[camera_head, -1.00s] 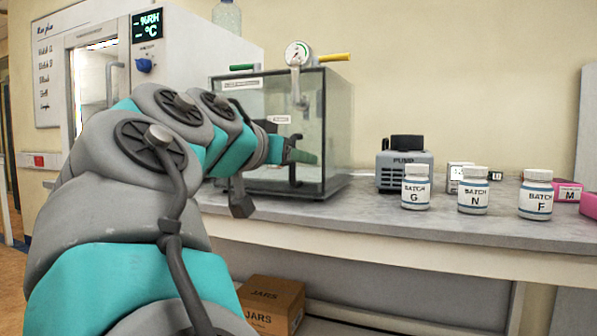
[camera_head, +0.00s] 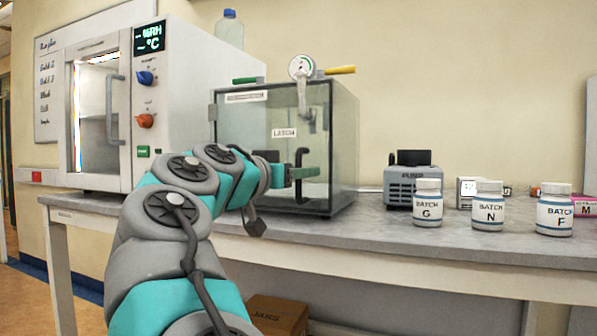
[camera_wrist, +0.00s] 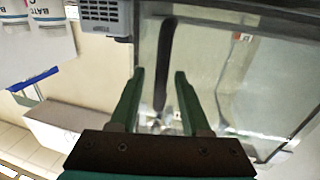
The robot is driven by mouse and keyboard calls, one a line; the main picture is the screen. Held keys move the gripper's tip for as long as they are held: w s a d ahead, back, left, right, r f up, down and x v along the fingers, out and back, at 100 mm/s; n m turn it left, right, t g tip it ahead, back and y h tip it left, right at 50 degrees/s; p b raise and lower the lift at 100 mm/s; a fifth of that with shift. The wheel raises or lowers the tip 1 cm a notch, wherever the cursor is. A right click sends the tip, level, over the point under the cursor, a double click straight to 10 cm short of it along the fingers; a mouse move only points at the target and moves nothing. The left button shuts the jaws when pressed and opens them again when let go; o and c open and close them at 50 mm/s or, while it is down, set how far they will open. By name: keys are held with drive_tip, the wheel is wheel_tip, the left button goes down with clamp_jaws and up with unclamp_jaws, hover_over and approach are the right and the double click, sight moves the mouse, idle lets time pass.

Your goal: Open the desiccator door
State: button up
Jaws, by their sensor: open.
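The desiccator (camera_head: 345,140) is a clear glass box with a dark base on the bench. Its front door (camera_head: 250,140) looks shut and carries a LATCH label. A grey latch lever (camera_head: 308,113) hangs down at the door's upper right, below a round gauge (camera_head: 301,67). A dark upright door handle (camera_head: 299,158) stands on the front. In the wrist view, my open green fingers (camera_wrist: 159,76) stand on either side of the dark handle (camera_wrist: 165,50); contact cannot be told.
A white oven (camera_head: 180,90) with a glass door stands to the left. A grey pump (camera_head: 412,185) and several jars, such as the batch G jar (camera_head: 428,205), stand to the right. A JARS carton (camera_head: 278,314) is below the bench (camera_head: 350,234).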

drive_tip(key=shift+c, duration=0.3)
clamp_jaws()
idle(1.1)
